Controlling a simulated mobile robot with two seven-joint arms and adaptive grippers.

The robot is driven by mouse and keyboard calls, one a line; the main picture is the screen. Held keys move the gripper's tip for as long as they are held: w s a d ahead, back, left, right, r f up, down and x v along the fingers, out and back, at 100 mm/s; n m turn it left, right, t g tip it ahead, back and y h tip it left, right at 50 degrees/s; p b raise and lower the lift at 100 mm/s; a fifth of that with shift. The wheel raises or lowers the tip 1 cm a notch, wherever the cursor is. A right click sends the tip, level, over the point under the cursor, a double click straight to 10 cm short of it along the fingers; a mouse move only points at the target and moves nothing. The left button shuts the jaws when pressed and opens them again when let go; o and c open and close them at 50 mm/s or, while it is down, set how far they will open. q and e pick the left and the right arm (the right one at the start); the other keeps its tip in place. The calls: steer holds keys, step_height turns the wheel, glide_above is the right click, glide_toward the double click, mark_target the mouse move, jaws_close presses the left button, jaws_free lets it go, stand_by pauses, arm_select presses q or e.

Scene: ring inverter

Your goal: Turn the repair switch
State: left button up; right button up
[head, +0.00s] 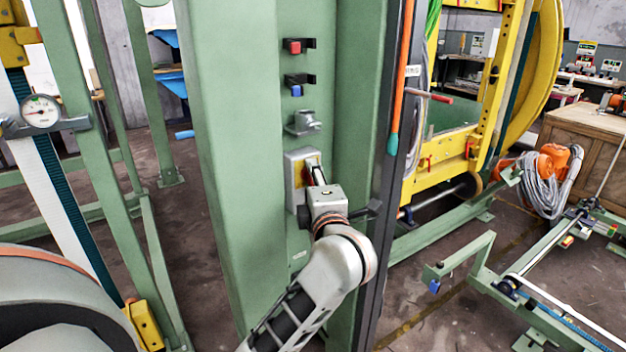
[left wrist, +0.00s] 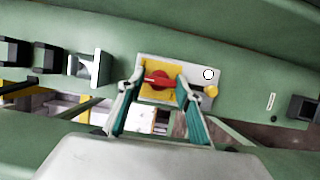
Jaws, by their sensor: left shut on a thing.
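The repair switch is a red knob (left wrist: 157,80) on a yellow plate (left wrist: 150,93) fixed to a grey box. In the head view its grey box (head: 292,190) sits low on the green column, and my gripper hides most of the knob. My left gripper (head: 315,173) reaches up to the box from below. In the left wrist view my left gripper (left wrist: 159,84) has its two fingers on either side of the knob, shut on it. The knob's long handle lies nearly level across that picture. My right gripper is in neither view.
Above the switch, the green column (head: 235,120) carries a red button (head: 294,46), a blue button (head: 296,90) and a grey metal fitting (head: 304,122). A dark vertical edge with an orange rod (head: 401,70) stands close to the right. A yellow frame (head: 440,172) is further right.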

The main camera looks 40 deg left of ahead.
arm_select(q)
steer(key=n+g+y+b, duration=0.1)
steer(key=n+y+b, duration=0.1)
steer(key=n, duration=0.5)
steer(key=n+g+y+b, duration=0.1)
steer(key=n+y+b, duration=0.2)
steer(key=n, duration=0.4)
steer(key=f+n+g+y+b, duration=0.1)
steer(key=n+b, duration=0.3)
steer(key=n, duration=0.4)
steer(key=shift+w+d+g+y+b, duration=0.1)
steer(key=shift+w+g+y+b, duration=0.3)
steer(key=shift+y, duration=0.5)
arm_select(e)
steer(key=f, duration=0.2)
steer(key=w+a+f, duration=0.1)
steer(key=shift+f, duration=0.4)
arm_select(q)
steer(key=shift+s+r+n+g, duration=0.1)
steer(key=shift+n+g, duration=0.2)
steer(key=shift+n, duration=0.1)
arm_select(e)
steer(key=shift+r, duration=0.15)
